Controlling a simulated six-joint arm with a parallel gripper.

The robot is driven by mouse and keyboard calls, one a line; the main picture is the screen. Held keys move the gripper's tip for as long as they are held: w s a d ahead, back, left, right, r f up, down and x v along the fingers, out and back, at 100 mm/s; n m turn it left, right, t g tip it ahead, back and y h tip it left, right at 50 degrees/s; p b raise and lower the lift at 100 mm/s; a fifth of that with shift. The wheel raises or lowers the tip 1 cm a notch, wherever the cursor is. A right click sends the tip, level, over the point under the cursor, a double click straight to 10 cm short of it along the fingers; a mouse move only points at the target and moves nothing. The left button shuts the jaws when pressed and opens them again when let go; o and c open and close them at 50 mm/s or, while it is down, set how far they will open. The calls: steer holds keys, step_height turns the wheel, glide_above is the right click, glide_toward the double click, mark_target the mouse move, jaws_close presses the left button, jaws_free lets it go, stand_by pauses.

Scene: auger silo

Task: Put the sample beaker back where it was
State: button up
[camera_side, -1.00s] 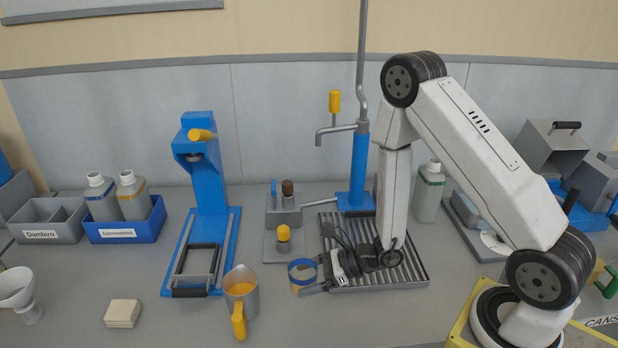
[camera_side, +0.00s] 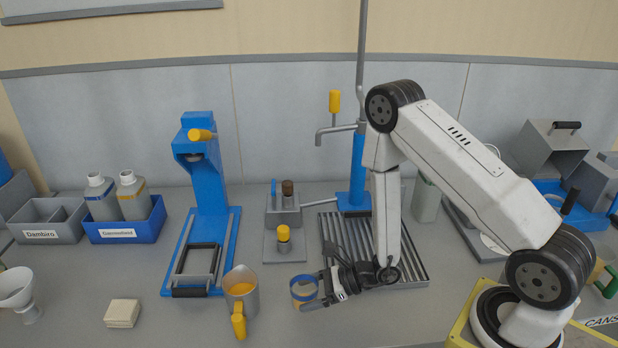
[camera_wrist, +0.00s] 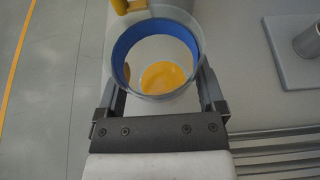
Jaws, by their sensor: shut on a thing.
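The sample beaker (camera_side: 304,291) is a clear cup with a blue band near its rim. In the wrist view the beaker (camera_wrist: 190,48) holds some orange-yellow contents at its bottom. My gripper (camera_side: 313,291) is shut around the beaker's sides, with one finger on each side in the wrist view (camera_wrist: 158,92). The beaker looks upright, left of the grated tray (camera_side: 408,272). I cannot tell whether its base touches the bench.
A metal jug (camera_side: 246,292) with a yellow handle and orange contents stands close left of the beaker. A grey plate (camera_side: 284,254) with a yellow-capped piece (camera_side: 283,237) lies behind. A stack of pale squares (camera_side: 122,313) is farther left.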

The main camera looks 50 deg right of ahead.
steer(key=shift+f, duration=0.15)
steer(key=shift+f, duration=1.65)
steer(key=shift+f, duration=0.15)
steer(key=o, duration=1.3)
steer(key=shift+v, duration=6.05)
steer(key=shift+a, duration=0.1)
steer(key=shift+r, duration=0.2)
